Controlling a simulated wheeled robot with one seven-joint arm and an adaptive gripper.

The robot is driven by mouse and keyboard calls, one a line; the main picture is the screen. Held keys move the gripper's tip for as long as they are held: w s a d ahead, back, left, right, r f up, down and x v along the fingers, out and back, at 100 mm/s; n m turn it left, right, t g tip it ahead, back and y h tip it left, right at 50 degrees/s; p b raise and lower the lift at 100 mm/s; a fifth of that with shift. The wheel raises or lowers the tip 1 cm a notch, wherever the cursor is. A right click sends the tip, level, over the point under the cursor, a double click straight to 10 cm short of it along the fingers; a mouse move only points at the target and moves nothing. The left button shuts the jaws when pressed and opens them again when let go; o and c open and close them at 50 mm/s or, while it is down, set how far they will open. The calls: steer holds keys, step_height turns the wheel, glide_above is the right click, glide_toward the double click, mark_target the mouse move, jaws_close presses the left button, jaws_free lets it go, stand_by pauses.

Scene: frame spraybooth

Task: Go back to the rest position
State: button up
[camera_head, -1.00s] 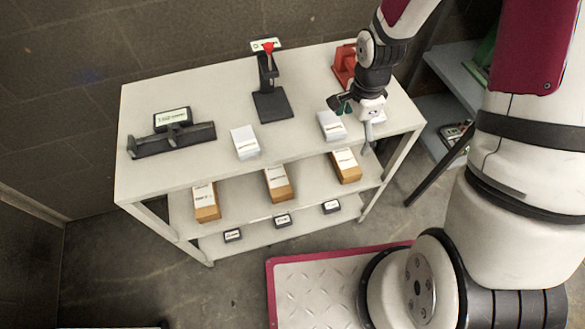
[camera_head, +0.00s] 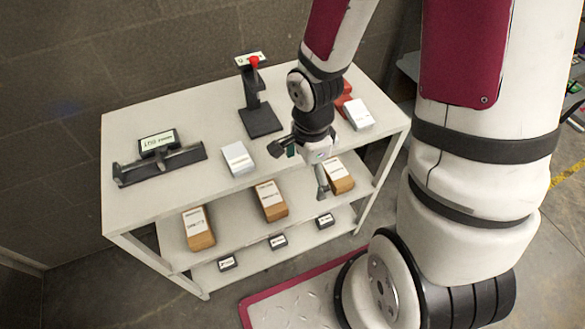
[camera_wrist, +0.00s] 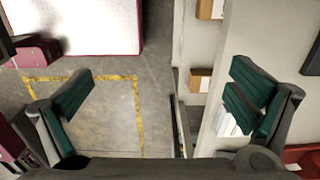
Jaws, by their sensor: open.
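My gripper (camera_head: 300,165) hangs off the front edge of the white shelf unit (camera_head: 180,105), to the right of its middle. In the wrist view my gripper (camera_wrist: 160,105) has its two green-padded fingers wide apart with nothing between them. Past the fingers I see the concrete floor, a yellow floor line and the shelf unit's side at the right. In the head view the fingers are partly hidden by the wrist.
On the top stand a black holder (camera_head: 160,160), a black stand with a red button (camera_head: 257,105), and white boxes (camera_head: 238,158), (camera_head: 358,114). A red object (camera_head: 344,97) is partly hidden by my arm. Brown boxes (camera_head: 198,228) sit on the shelf below.

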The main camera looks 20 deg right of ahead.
steer(key=shift+a, duration=0.1)
steer(key=s+r+n+t, duration=0.2)
steer(key=r+n, duration=0.7)
steer(key=r, duration=0.5)
steer(key=s+r+n+t, duration=0.3)
steer(key=r+n, duration=0.6)
steer(key=r, duration=0.6)
steer(key=shift+s+a+t, duration=0.2)
steer(key=shift+s+t, duration=0.1)
steer(key=shift+s, duration=0.95)
